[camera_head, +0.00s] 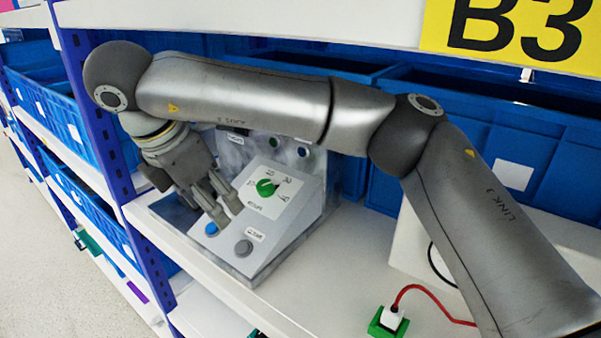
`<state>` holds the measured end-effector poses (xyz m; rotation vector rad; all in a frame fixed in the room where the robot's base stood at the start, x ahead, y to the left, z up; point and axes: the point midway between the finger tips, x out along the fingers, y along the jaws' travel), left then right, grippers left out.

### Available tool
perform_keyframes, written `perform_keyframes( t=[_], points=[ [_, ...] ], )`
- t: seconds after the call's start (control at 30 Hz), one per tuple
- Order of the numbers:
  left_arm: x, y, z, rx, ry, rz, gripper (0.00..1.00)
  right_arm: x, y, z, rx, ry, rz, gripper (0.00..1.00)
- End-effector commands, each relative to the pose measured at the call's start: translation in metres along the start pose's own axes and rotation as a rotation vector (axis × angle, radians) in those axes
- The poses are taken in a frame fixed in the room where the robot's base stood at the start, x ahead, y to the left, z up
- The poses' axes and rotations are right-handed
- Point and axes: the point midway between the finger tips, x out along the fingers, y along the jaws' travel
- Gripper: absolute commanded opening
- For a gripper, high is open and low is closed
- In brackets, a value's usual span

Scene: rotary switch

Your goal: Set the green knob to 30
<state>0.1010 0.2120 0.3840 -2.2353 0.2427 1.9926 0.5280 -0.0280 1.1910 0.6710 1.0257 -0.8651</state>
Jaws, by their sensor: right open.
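The green knob (266,187) sits on a white dial plate (277,197) on the sloped face of a grey control box (292,232). Small number marks surround it, too small to read surely. The knob's pointer appears to face right, but its exact mark is unclear. My right gripper (228,205) is open, just left of the knob and above the panel, its fingers pointing down and right. It looks apart from the knob, with nothing between its fingers. My left gripper does not show.
A blue button (211,229) and a grey button (243,248) sit on the panel's lower part. The box stands on a white shelf (345,270) with blue bins (480,135) behind. A green block (388,321) with a white plug and red cable lies at front right.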

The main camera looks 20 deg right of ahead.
Motion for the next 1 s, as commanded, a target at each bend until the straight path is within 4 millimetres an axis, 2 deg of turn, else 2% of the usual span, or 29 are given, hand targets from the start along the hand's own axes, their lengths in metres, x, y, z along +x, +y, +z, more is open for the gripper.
perform_keyframes(
  t=[0.07,0.17,0.33,0.57,0.73,0.8,1.0],
  points=[
    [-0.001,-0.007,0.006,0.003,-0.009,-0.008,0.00,-0.001,0.001,-0.002,0.018,-0.001,0.001,0.53],
    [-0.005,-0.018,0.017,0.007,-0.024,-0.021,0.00,0.001,0.003,0.004,0.026,0.000,0.000,0.53],
    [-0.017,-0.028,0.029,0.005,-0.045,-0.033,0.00,0.011,0.008,0.032,0.028,0.000,-0.003,0.53],
    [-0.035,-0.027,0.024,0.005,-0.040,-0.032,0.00,0.030,0.017,0.079,0.027,0.000,-0.003,0.53],
    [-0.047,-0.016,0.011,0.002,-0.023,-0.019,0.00,0.045,0.024,0.110,0.025,0.000,-0.002,0.53],
    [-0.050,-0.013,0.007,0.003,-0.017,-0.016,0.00,0.061,0.023,0.106,0.020,0.000,-0.004,0.53],
    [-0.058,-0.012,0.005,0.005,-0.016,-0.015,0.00,0.087,0.023,0.105,0.021,-0.001,0.000,0.53]
  ],
)
